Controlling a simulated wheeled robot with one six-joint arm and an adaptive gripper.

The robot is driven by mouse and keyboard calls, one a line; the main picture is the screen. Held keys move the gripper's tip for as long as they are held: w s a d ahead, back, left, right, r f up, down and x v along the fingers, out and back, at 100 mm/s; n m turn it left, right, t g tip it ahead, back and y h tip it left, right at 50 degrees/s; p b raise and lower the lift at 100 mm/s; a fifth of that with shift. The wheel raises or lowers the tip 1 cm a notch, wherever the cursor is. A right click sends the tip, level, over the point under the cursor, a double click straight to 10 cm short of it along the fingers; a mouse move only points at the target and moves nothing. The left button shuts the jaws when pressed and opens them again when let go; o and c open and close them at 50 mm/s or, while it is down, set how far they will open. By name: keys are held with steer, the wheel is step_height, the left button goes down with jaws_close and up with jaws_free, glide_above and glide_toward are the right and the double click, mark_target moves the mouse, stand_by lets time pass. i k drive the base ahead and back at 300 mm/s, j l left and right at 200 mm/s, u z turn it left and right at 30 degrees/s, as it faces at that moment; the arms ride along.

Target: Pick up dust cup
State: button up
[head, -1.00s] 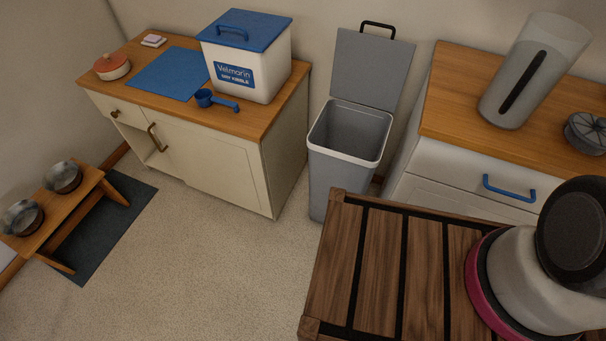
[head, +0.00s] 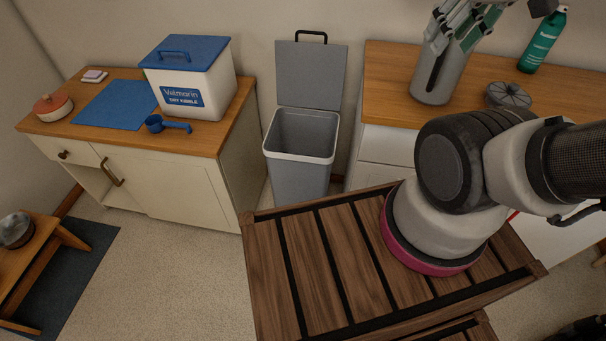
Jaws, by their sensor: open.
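The dust cup, which I take to be the tall grey cylinder with a dark vertical slot (head: 431,84), stands upright on the wooden top of the right-hand cabinet (head: 388,72). My gripper (head: 452,28) is at the top edge of the head view, over the upper part of the cup. Its fingers are open and cover the cup's rim. I cannot tell whether they touch it or are around it.
A grey ribbed round part (head: 508,95) sits just right of the cup. A green spray bottle (head: 543,42) stands farther right. An open grey bin (head: 300,150) is left of the cabinet. A lidded kibble box (head: 190,80) and blue scoop (head: 166,125) sit on the left cabinet.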

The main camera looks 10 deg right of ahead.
mark_target(434, 81)
steer(key=k+l+z, duration=0.1)
steer(key=k+l, duration=0.25)
steer(key=k, duration=0.2)
steer(key=k+l+z, duration=0.1)
steer(key=k+l, duration=0.3)
steer(key=k, duration=0.1)
